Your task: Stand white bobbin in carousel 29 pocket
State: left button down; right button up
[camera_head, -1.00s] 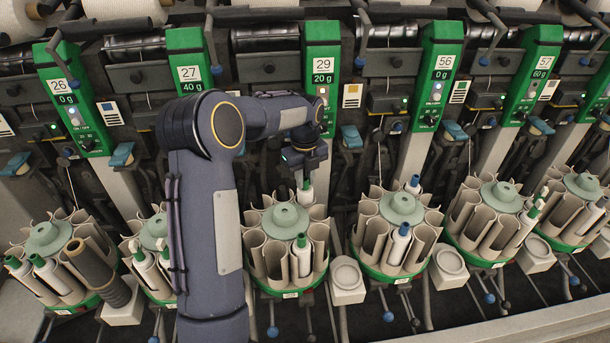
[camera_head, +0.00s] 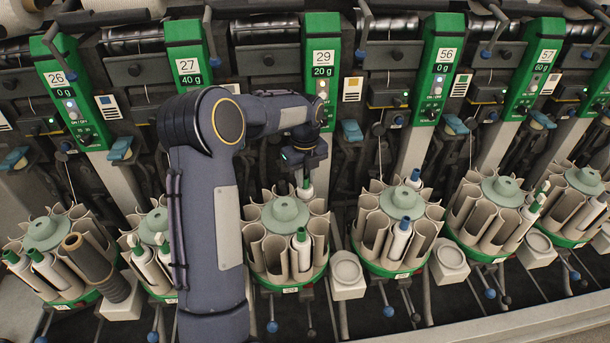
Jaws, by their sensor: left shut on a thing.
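The white bobbin (camera_head: 307,192) with a green top is at the far right of the number 29 carousel (camera_head: 291,281), under the unit label 29. My left gripper (camera_head: 305,178) is above it, shut on its top end. The bobbin is upright or nearly so, and its lower part is hidden behind the pocket walls, so I cannot tell whether it rests on the bottom. Another white bobbin with a green tip (camera_head: 301,256) stands in a front pocket of this carousel. My right gripper is not in view.
Neighbouring carousels stand close on both sides; the one to the right (camera_head: 392,270) holds blue-topped bobbins. A pale block with a round cup (camera_head: 347,274) sits between them. My left arm covers part of the carousel to the left. Green unit panels (camera_head: 322,110) stand behind.

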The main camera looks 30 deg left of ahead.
pick_arm(q)
jog(key=shift+f, duration=0.5)
jog(key=c, duration=1.2)
grip_release()
jog(key=shift+r, duration=0.1)
notch_tip(320, 180, up, 7)
jog(key=shift+r, duration=0.35)
